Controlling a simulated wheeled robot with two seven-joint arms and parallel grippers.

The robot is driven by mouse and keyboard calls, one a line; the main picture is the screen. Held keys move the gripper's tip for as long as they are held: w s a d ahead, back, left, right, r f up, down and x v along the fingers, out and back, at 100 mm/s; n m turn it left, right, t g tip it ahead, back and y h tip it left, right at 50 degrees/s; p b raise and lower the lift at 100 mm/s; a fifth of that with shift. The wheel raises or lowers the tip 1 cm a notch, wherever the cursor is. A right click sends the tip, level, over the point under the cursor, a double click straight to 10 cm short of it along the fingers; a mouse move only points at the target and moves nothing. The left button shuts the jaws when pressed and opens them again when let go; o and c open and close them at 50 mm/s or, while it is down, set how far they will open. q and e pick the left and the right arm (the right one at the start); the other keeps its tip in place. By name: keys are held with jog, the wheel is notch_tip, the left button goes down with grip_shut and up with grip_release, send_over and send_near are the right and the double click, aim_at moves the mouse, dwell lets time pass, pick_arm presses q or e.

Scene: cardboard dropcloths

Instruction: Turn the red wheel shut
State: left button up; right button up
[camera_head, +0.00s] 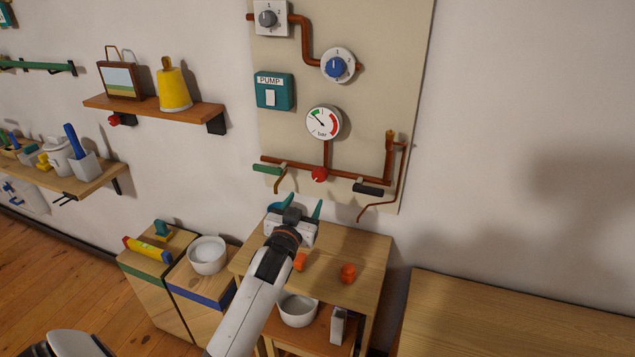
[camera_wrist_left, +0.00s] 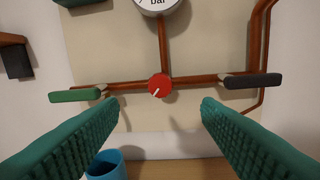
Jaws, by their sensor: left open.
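The red wheel (camera_head: 319,174) is a small round knob on the horizontal copper pipe, below the pressure gauge (camera_head: 323,122). In the left wrist view the red wheel (camera_wrist_left: 159,86) shows a white mark pointing to the lower left. My left gripper (camera_head: 304,210) has teal fingers and is open and empty, below and in front of the wheel. In the left wrist view the fingers of my left gripper (camera_wrist_left: 160,108) are spread wide, with the wheel beyond and between them, apart from both. My right gripper is not in view.
A green lever (camera_head: 268,169) and a black lever (camera_head: 368,188) flank the wheel on the pipe. A blue cup (camera_wrist_left: 106,166) stands below the panel. An orange object (camera_head: 348,273) sits on the small wooden table (camera_head: 372,255). A wooden shelf (camera_head: 205,112) is left.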

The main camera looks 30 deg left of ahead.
aim_at(318, 177)
pick_arm(q)
jog(key=x, duration=1.1)
jog(key=shift+w+f+p, duration=0.15)
jog(key=shift+w+p, duration=0.05)
jog(key=shift+p, duration=0.15)
jog(key=shift+c, duration=0.6)
jog(key=c, duration=0.9)
